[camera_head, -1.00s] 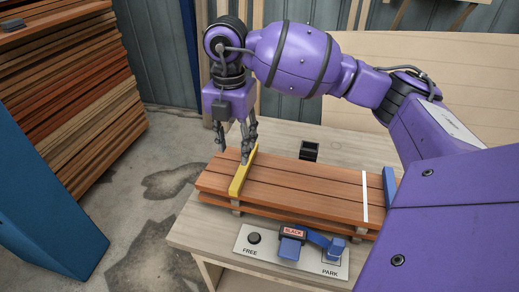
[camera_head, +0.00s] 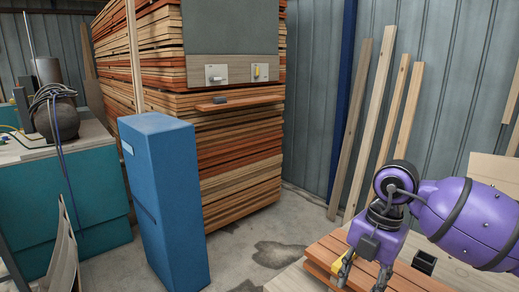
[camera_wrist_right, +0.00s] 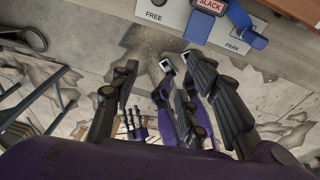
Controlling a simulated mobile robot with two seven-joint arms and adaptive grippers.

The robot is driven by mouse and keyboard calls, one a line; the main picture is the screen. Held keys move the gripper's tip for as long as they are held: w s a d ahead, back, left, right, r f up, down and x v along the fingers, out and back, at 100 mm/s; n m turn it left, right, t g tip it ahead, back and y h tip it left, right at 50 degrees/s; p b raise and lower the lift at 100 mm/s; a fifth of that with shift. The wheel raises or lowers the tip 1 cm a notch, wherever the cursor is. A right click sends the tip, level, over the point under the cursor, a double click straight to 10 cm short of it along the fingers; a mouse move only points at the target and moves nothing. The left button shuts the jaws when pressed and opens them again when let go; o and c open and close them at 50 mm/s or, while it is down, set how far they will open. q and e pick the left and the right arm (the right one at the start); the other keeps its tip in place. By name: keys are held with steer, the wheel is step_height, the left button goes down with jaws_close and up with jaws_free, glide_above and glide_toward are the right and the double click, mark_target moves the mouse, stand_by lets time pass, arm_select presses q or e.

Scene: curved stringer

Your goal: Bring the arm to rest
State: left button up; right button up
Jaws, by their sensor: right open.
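In the head view, a purple arm comes in from the right and its gripper (camera_head: 365,272) points down beside a yellow bar (camera_head: 338,268) on red-brown boards (camera_head: 408,280). I cannot tell whether its fingers touch the bar. In the right wrist view, my right gripper (camera_wrist_right: 160,75) has its fingers spread and nothing between them. Beyond its fingertips lies a panel (camera_wrist_right: 158,17) marked FREE and PARK, with a blue strap (camera_wrist_right: 238,17) and a SLACK label. A smaller purple hand-like part (camera_wrist_right: 133,122) shows between the fingers; whose it is and its state are unclear.
A tall blue box (camera_head: 165,200) stands on the floor before a big timber stack (camera_head: 235,135). A teal bench (camera_head: 65,190) is at the left. Loose planks (camera_head: 370,115) lean on the metal wall. Open floor (camera_head: 255,235) lies between the stack and the work table.

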steer(key=s+a+f+n+g+y, duration=0.1)
steer(key=s+a+f+y, duration=0.2)
steer(key=a, duration=0.4)
steer(key=s+a+f+n+g+y, duration=0.1)
steer(key=s+a+f+y, duration=0.15)
steer(key=a, duration=0.35)
steer(key=s+a+r+m+t+y+p, duration=0.2)
steer(key=s+a+r+m+t+y, duration=0.15)
steer(key=a+y, duration=0.6)
steer(key=w+d+f+m+t+h+p, duration=0.1)
steer(key=w+d+f+m+t+h, duration=0.1)
steer(key=d+f+m+t+h, duration=1.45)
arm_select(q)
steer(key=w+r, duration=0.1)
steer(key=w+d+r, duration=0.1)
steer(key=r, duration=0.1)
steer(key=shift+w+r+p, duration=0.1)
steer(key=shift+r+p, duration=0.2)
steer(key=shift+p, duration=0.1)
arm_select(e)
steer(key=s+d+f+m+g, duration=0.2)
steer(key=s+f+m+g, duration=0.2)
steer(key=s+f, duration=0.3)
steer(key=s+d+f+m+g, duration=0.3)
steer(key=s+f, duration=0.4)
steer(key=s, duration=0.7)
steer(key=shift+f+m+g, duration=0.2)
steer(key=shift+m+g, duration=0.7)
